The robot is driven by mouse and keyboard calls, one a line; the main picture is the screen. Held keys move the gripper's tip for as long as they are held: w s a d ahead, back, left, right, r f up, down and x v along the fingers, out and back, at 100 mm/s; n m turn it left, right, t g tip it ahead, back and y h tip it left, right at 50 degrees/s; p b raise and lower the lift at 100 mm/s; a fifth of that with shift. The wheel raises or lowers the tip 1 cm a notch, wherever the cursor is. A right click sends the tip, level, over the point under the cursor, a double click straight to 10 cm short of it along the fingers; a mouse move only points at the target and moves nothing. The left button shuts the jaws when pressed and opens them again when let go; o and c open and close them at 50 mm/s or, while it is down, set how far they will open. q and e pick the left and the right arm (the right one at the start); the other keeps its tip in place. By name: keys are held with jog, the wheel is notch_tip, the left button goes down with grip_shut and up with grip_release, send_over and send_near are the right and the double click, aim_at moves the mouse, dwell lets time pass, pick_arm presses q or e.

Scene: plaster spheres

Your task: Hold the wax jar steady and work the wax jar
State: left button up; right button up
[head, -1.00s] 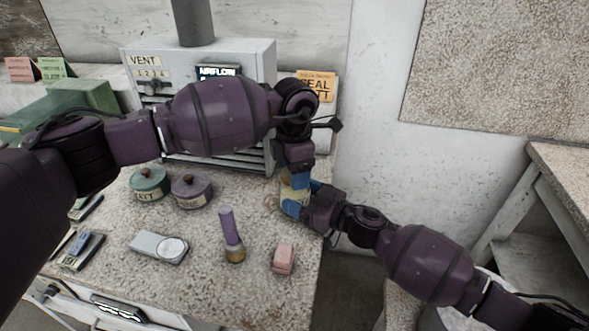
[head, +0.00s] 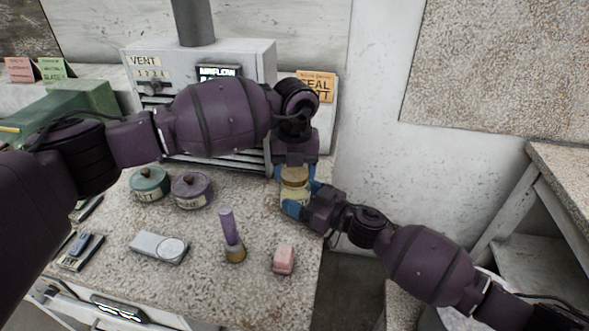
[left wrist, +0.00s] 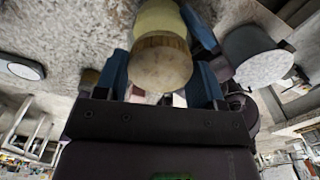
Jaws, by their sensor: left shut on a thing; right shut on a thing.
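The wax jar (head: 293,193) is pale yellow with a round tan lid (head: 294,174). It stands upright near the right end of the speckled counter. My left gripper (head: 296,177) comes down from above and is shut on the lid. In the left wrist view its blue fingers (left wrist: 160,80) sit on either side of the lid (left wrist: 160,65), with the pale jar body (left wrist: 158,18) beyond. My right gripper (head: 293,205) reaches in from the right and is shut on the jar body. The lid sits on the body; I see no gap. The fingers partly hide the jar.
A green lidded pot (head: 149,185) and a purple one (head: 191,190) stand left. A purple-topped bottle (head: 231,236), a pink block (head: 284,260) and a grey device with a dial (head: 158,247) are in front. The vent box (head: 255,60) stands behind. The counter's right edge is close.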

pick_arm(q)
jog(key=o, duration=1)
